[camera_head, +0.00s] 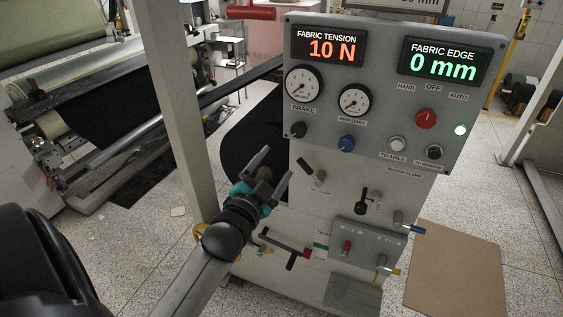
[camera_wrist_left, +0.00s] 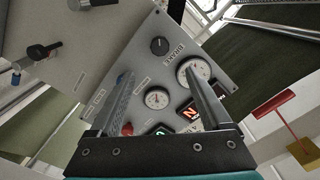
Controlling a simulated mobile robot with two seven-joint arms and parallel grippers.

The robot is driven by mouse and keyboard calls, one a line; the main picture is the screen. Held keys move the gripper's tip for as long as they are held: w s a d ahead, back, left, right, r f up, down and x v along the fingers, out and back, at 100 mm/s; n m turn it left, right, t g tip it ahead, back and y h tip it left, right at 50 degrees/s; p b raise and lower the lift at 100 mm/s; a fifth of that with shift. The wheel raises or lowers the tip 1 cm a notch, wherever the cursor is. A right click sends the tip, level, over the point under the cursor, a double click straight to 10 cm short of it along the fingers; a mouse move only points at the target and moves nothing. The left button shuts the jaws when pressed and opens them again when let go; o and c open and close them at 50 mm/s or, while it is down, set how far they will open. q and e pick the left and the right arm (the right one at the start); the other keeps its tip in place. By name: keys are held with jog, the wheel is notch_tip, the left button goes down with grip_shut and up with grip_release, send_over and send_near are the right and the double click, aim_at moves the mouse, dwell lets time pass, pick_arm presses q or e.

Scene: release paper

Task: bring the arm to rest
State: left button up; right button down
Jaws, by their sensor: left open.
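My left gripper (camera_head: 273,160) is open and empty in the head view, in front of the left side of the grey control cabinet (camera_head: 400,205). Its jaws point up, below the brake knob (camera_head: 298,130), and I see no contact with the panel. In the left wrist view the two spread fingers of the left gripper (camera_wrist_left: 159,72) frame the tilted panel, with a gauge (camera_wrist_left: 157,97) between them and nothing held. My right gripper is in neither view.
A machine with black fabric (camera_head: 115,105) stands at the left. A brown board (camera_head: 455,270) lies on the floor at the right.

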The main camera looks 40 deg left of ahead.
pick_arm(q)
jog(key=s+d+f+n+g+h+b, duration=0.1)
jog(key=s+d+f+g+b, duration=0.15)
jog(key=f, duration=1.15)
jog(key=s+d+f+g+h+b, duration=0.1)
jog(key=s+d+f+g+b, duration=0.2)
jog(key=f, duration=1.1)
jog(key=s+d+f+n+g+h+b, duration=0.1)
jog(key=s+f+g+b, duration=0.3)
jog(key=f, duration=1)
jog(key=s+d+f+g+b, duration=0.2)
jog(key=s+f+b, duration=0.1)
jog(key=s+f, duration=0.6)
jog(key=s+d+f+n+g+b, duration=0.1)
jog(key=s+d+f+g+b, duration=0.1)
jog(key=s+f, duration=0.8)
jog(key=s+d+f+g+h+b, duration=0.1)
jog(key=s+d+f+g+b, duration=0.2)
jog(key=s+f, duration=0.7)
jog(key=s+b, duration=0.1)
jog(key=b, duration=0.1)
jog(key=shift+d+n+b, duration=0.3)
jog(key=shift+n+b, duration=0.1)
jog(key=shift+s+r, duration=0.1)
jog(key=shift+s, duration=0.2)
jog(key=shift+c, duration=0.2)
